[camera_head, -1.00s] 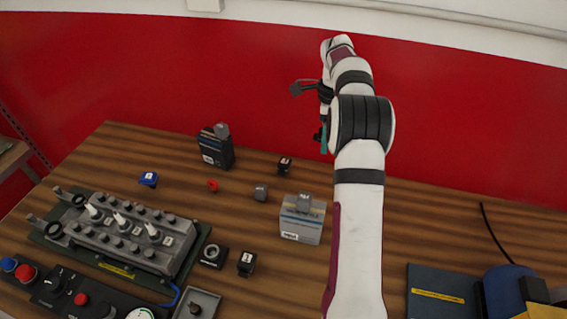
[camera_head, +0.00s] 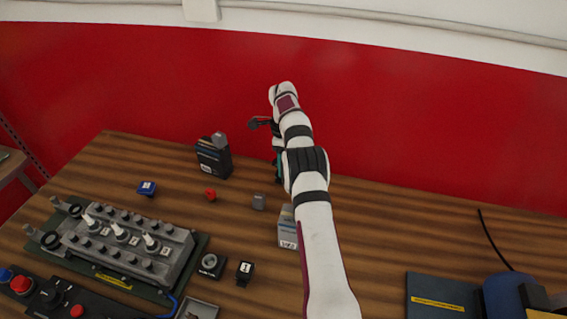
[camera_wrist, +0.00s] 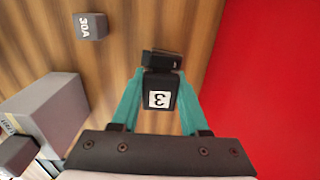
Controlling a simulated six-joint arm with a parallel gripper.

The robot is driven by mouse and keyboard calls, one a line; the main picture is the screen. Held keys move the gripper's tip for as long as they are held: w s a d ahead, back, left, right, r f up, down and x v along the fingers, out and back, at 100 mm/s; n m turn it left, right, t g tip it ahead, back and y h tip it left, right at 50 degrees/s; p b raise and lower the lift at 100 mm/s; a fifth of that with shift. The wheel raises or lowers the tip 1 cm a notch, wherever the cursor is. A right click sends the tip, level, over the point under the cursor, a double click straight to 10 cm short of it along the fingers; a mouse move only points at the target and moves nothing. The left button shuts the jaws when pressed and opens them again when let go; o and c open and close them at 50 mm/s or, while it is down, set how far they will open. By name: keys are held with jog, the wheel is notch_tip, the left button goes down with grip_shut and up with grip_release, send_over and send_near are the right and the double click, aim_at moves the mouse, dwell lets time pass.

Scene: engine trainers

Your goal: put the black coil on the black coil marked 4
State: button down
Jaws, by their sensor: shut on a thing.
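My gripper (camera_wrist: 161,82) has its teal fingers closed on a black coil (camera_wrist: 158,92) with a white label reading 3, sideways in the wrist view. In the head view my gripper (camera_head: 278,171) is low over the back of the table, and my arm mostly hides the coil. Another black coil (camera_head: 245,270) with a white label stands on the table in front; its number is too small to read surely. The grey engine block (camera_head: 125,250) at the left carries several white plugs. I cannot make out a black coil marked 4.
A grey relay marked 30A (camera_wrist: 90,27) and a grey box (camera_wrist: 45,105) stand near my gripper. A black battery-like box (camera_head: 213,160), a blue coil (camera_head: 147,188), a red cap (camera_head: 210,194) and a round black part (camera_head: 210,264) are also on the table.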

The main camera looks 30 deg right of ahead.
jog(key=shift+f, duration=0.15)
jog(key=shift+c, duration=2)
grip_release()
notch_tip(320, 180, up, 8)
jog(key=shift+f, duration=0.1)
jog(key=s+a+r+n, duration=0.3)
jog(key=a+r+n, duration=0.2)
jog(key=a+r, duration=0.35)
jog(key=s+a+r+n+y, duration=0.1)
jog(key=s+a+r+n, duration=0.25)
jog(key=s, duration=0.25)
jog(key=s+a+r+n, duration=0.3)
jog(key=s+a, duration=0.2)
jog(key=s, duration=0.1)
jog(key=s+a+f+n, duration=0.2)
jog(key=s+a+n, duration=0.1)
jog(key=s, duration=0.5)
jog(key=s+a+f+n, duration=0.2)
jog(key=s+a+n, duration=0.1)
jog(key=s, duration=0.5)
jog(key=s+a+f+n, duration=0.3)
jog(key=s+n, duration=0.1)
jog(key=s, duration=0.4)
jog(key=shift+s+y, duration=0.4)
